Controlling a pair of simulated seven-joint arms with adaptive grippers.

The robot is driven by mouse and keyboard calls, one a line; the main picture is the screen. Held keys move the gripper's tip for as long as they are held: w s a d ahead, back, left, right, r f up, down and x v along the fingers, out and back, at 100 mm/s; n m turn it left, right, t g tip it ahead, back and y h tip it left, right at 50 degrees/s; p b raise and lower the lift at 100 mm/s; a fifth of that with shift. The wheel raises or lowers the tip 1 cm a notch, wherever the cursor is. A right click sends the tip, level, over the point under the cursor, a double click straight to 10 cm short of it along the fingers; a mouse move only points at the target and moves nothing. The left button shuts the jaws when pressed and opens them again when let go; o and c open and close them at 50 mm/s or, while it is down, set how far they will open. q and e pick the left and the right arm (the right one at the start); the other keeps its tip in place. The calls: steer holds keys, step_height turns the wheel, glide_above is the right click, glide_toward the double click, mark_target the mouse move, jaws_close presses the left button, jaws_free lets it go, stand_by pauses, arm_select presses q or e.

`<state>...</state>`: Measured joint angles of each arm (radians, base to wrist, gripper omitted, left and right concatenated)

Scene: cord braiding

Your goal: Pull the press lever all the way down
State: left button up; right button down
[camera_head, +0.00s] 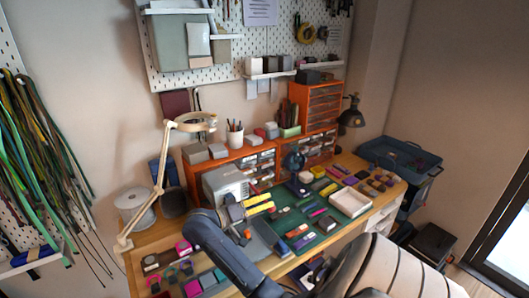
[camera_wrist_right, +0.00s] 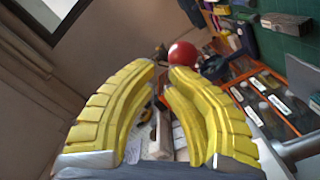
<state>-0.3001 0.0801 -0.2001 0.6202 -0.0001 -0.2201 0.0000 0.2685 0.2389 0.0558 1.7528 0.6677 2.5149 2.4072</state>
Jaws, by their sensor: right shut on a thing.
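My right gripper (camera_head: 271,204), with yellow fingers, reaches over the desk in the head view and points right, towards a small dark blue upright device that looks like the press (camera_head: 294,163). In the right wrist view the fingers (camera_wrist_right: 161,72) come close together at their tips. A red ball (camera_wrist_right: 183,53), which looks like the knob of the press lever, sits at the tips, partly hidden by the right-hand finger. The gripper is shut on it, though the contact itself is hard to see. The lever's rod cannot be made out. My left gripper is not in view.
A green mat (camera_head: 328,237) with several small coloured pieces lies below the press. A white tray (camera_head: 350,201) is to its right. A grey machine (camera_head: 224,185) stands left of my gripper. Orange drawer units (camera_head: 316,104) stand behind. A lamp arm (camera_head: 158,185) rises at left.

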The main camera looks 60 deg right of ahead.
steer(key=shift+s+d, duration=0.15)
steer(key=shift+s, duration=0.05)
steer(key=w+a+r, duration=0.4)
steer(key=a, duration=0.6)
steer(key=shift+w+r, duration=0.2)
steer(key=shift+w, duration=0.05)
stand_by(0.5)
